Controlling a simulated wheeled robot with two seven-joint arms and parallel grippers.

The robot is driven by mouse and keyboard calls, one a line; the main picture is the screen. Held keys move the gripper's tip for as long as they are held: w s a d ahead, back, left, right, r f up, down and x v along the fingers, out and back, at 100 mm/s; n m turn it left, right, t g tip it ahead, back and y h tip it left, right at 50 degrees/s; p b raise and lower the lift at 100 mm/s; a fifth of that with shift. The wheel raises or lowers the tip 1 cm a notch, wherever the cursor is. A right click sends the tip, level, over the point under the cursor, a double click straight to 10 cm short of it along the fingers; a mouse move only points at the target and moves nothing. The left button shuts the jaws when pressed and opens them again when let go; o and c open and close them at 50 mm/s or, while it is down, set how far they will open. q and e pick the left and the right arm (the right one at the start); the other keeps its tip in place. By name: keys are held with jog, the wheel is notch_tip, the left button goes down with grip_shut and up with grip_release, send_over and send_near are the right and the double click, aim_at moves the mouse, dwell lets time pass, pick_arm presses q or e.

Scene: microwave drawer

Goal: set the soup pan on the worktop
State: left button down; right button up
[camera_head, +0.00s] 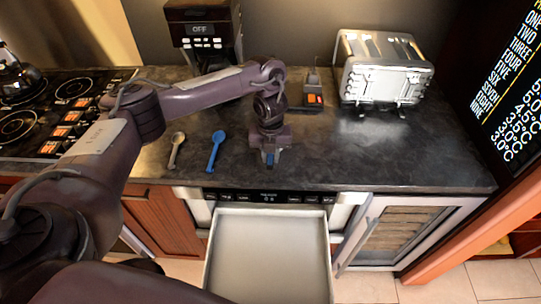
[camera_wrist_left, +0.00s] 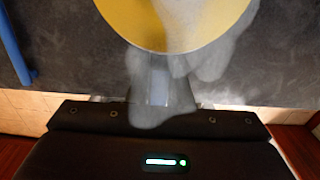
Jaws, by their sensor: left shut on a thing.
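My left gripper (camera_head: 270,158) points down over the front part of the dark worktop (camera_head: 340,160), close to its front edge. In the left wrist view, a round yellow surface with a blurred grey body, which looks like the soup pan (camera_wrist_left: 170,25), fills the top middle at the jaws. A grey, blurred, part see-through shape runs down from it between the jaws. The left gripper is shut on it. In the head view I cannot make out the pan; only a small blue-grey patch shows at the fingertips. My right gripper is not in view.
Below the worktop, the microwave drawer (camera_head: 268,252) stands open and empty. A blue spoon (camera_head: 215,150) and a beige spoon (camera_head: 176,150) lie left of the gripper. The stove (camera_head: 65,110), coffee machine (camera_head: 205,40) and toaster (camera_head: 383,70) stand around. Worktop to the right is clear.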

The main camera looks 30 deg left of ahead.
pick_arm(q)
jog(key=c, duration=1.7)
grip_release()
jog(key=shift+s+f, duration=0.1)
jog(key=shift+c, duration=0.2)
jog(key=o, duration=0.5)
jog(key=shift+c, duration=0.2)
jog(key=shift+r, duration=0.3)
notch_tip(320, 180, up, 12)
jog(key=p, duration=0.2)
jog(key=shift+f, duration=0.1)
